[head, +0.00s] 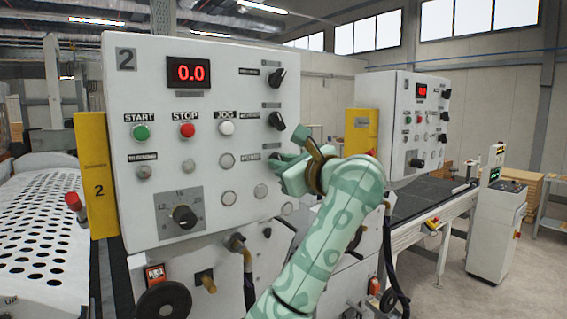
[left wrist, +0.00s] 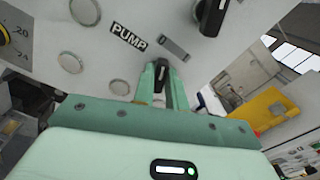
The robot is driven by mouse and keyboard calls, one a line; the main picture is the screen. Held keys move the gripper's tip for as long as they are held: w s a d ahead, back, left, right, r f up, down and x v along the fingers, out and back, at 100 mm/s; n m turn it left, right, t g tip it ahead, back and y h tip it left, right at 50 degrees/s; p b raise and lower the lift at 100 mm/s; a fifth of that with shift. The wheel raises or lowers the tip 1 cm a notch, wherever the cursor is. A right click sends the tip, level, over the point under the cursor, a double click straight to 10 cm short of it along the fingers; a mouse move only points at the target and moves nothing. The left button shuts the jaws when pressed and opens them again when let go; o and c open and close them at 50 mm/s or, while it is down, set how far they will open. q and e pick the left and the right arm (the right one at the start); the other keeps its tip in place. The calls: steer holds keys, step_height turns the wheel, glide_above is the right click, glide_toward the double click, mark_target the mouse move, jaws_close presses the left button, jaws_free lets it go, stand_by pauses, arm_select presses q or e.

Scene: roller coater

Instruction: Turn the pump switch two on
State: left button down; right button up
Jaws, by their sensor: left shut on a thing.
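The white control panel marked 2 (head: 125,85) fills the left and middle of the head view. My left gripper (head: 283,168) is at the panel's right edge, below two black rotary switches. In the left wrist view, my left gripper's fingers (left wrist: 162,88) are shut on a black switch knob (left wrist: 162,66). This knob is beside the PUMP label (left wrist: 129,37) and below a slanted plate. In the head view the gripper hides the knob. My right gripper is not in view.
Another black switch (head: 276,121) sits just above the gripper. Start (head: 141,132) and stop (head: 187,129) buttons and a dial (head: 184,216) are on the panel. A second similar panel (head: 412,125) stands behind to the right. A yellow box (head: 362,133) is fixed to its left side.

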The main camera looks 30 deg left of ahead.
arm_select(q)
steer(key=m+p, duration=0.1)
steer(key=m, duration=0.2)
steer(key=m+p, duration=0.1)
steer(key=m, duration=0.2)
steer(key=m+p, duration=0.1)
steer(key=m, duration=0.3)
steer(key=shift+w+r, duration=0.1)
steer(key=shift+r, duration=0.15)
steer(key=shift+m+p, duration=0.3)
steer(key=c, duration=1.6)
jaws_free()
steer(key=shift+o, duration=0.8)
steer(key=shift+w+d+f, duration=0.1)
steer(key=shift+f, duration=0.05)
steer(key=b+v, duration=0.4)
steer(key=v, duration=1.2)
steer(key=shift+d+b, duration=0.2)
steer(key=shift+b, duration=0.2)
